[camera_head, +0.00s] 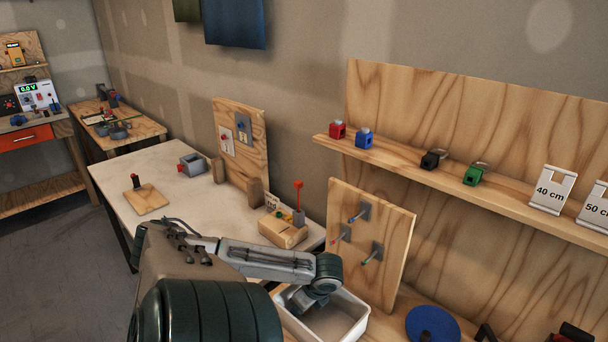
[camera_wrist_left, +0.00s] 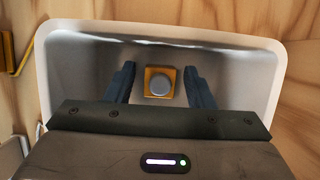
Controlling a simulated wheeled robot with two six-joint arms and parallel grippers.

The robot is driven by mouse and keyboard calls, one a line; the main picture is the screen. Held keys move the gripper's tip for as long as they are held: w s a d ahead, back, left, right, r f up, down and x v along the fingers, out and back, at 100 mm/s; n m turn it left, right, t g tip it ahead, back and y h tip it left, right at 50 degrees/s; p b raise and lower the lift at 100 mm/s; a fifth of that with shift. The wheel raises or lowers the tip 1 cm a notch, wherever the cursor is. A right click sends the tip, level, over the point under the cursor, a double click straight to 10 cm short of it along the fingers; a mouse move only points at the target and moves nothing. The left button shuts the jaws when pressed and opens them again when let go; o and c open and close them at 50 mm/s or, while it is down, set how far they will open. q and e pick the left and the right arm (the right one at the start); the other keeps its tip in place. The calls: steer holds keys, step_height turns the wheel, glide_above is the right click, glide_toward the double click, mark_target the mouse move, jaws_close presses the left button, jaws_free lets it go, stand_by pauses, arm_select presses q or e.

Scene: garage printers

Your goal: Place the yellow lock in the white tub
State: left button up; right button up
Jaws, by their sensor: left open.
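The white tub (camera_head: 343,331) stands on the wooden bench at the bottom of the head view. It also fills most of the left wrist view (camera_wrist_left: 285,75). The yellow lock (camera_wrist_left: 151,88), with a round grey part on top, is within the tub in the left wrist view. It lies between the two dark fingers of my left gripper (camera_wrist_left: 159,72), which is open, with a gap on each side of the lock. In the head view my left gripper (camera_head: 297,299) reaches over the tub, and the lock is hidden. My right gripper is not in view.
A pegboard (camera_head: 385,215) with several colored pegs stands behind the tub. A blue disc (camera_head: 432,324) lies to its right. A wooden shelf (camera_head: 520,205) holds red, blue, black and green locks. A light table (camera_head: 150,170) with a wooden block (camera_head: 283,230) is at left.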

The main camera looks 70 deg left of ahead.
arm_select(q)
steer(key=shift+r, duration=0.25)
steer(key=v, duration=1.2)
steer(key=shift+p, duration=0.45)
